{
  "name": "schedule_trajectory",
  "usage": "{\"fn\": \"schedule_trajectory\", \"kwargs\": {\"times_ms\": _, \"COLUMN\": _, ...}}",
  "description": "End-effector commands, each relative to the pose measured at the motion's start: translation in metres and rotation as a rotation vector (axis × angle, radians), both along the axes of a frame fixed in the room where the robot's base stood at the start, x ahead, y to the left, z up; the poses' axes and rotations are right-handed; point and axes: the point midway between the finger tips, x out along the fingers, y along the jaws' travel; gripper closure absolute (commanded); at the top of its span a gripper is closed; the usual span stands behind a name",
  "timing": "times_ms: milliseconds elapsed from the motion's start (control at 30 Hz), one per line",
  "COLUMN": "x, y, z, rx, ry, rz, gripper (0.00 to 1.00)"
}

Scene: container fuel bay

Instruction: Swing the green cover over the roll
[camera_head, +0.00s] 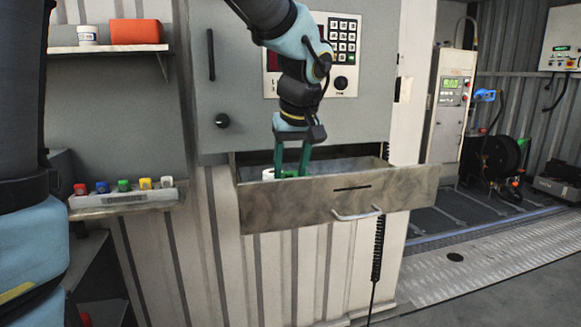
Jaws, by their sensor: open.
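A drawer (335,199) stands pulled out below the grey cabinet. A white roll (267,173) shows just above the drawer's front edge, at its left part. A small green part, which looks like the green cover (290,173), shows right of the roll, low between my fingers. The drawer front hides the lower parts of both, so I cannot tell how the cover is hinged or tilted. My gripper (291,171) points down into the drawer with its two green fingers apart. Its tips are beside the green part; I cannot tell whether they touch it.
The grey cabinet door (235,85) with a keypad (343,38) stands close behind my arm. A shelf at the upper left holds an orange case (136,31) and a white tub (87,35). Coloured buttons sit on a ledge (125,200) at left. The drawer's right part looks empty.

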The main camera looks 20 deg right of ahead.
Motion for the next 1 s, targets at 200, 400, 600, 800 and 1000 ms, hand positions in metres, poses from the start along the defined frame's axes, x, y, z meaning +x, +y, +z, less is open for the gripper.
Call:
{"fn": "schedule_trajectory", "kwargs": {"times_ms": 200, "x": 0.0, "y": 0.0, "z": 0.0003, "rx": 0.0, "ry": 0.0, "rz": 0.0, "gripper": 0.68}}
{"fn": "schedule_trajectory", "kwargs": {"times_ms": 400, "x": -0.0001, "y": 0.0, "z": 0.0004, "rx": 0.0, "ry": 0.0, "rz": 0.0, "gripper": 0.9}}
{"fn": "schedule_trajectory", "kwargs": {"times_ms": 600, "x": 0.0, "y": 0.0, "z": 0.0005, "rx": 0.0, "ry": 0.0, "rz": 0.0, "gripper": 1.0}}
{"fn": "schedule_trajectory", "kwargs": {"times_ms": 800, "x": 0.0, "y": 0.0, "z": 0.0005, "rx": 0.0, "ry": 0.0, "rz": 0.0, "gripper": 1.0}}
{"fn": "schedule_trajectory", "kwargs": {"times_ms": 1000, "x": 0.0, "y": 0.0, "z": 0.0006, "rx": 0.0, "ry": 0.0, "rz": 0.0, "gripper": 1.0}}
